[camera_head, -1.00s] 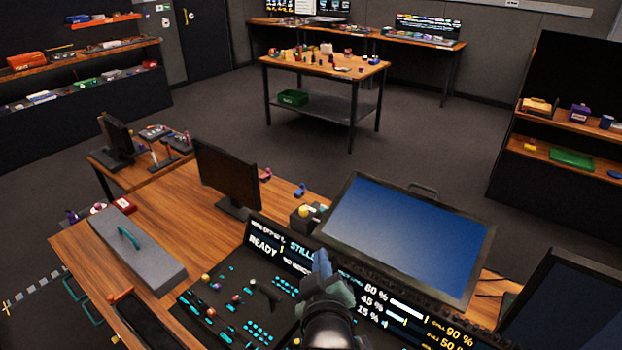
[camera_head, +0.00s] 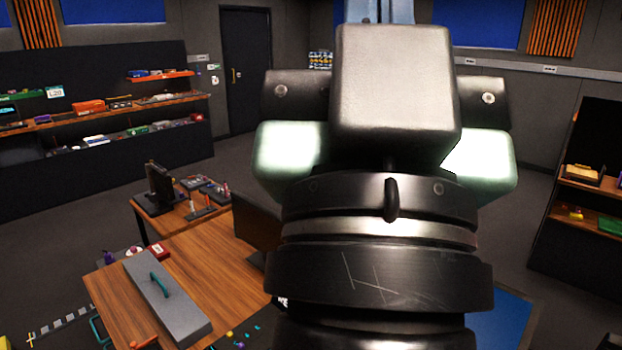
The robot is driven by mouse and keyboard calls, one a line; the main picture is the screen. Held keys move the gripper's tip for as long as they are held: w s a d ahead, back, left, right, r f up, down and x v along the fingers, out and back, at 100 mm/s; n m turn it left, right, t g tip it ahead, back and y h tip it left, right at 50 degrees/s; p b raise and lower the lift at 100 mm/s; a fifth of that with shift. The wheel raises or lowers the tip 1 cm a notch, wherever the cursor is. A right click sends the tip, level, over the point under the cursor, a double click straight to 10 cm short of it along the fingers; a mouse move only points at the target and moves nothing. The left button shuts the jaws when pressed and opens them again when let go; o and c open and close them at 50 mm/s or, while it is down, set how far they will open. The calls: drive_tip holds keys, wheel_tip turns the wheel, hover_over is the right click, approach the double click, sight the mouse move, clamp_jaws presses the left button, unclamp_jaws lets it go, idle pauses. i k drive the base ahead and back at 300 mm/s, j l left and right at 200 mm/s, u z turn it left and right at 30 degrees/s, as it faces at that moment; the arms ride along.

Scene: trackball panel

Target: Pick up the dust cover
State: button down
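The dust cover looks to be the long grey box-shaped cover (camera_head: 182,312) with a teal handle (camera_head: 158,284) on top. It lies on the left part of the wooden desk, at lower left in the head view. Nothing holds it. My gripper (camera_head: 380,12) is raised close in front of the camera, up and to the right of the cover in the picture and well apart from it. I see it from behind; its bluish fingers show only at the top edge, partly cut off, so their opening cannot be told.
The wooden desk (camera_head: 205,258) has a dark monitor (camera_head: 256,232) right of the cover. A small red box (camera_head: 155,252) stands just behind the cover. A side table with a screen (camera_head: 160,187) stands farther back. My arm hides most of the desk's control panel.

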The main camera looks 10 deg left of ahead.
sight(181, 317)
drive_tip(key=i+j+u, duration=0.1)
drive_tip(key=i+j, duration=0.45)
drive_tip(key=j, duration=0.35)
drive_tip(key=i+j+u, duration=0.15)
drive_tip(key=i+j, duration=0.4)
drive_tip(key=j, duration=0.35)
drive_tip(key=i+j+u, duration=0.1)
drive_tip(key=i+j, duration=0.5)
drive_tip(key=j, duration=0.2)
drive_tip(key=i+j+u, duration=0.1)
drive_tip(key=i+j, duration=0.55)
drive_tip(key=j, duration=0.1)
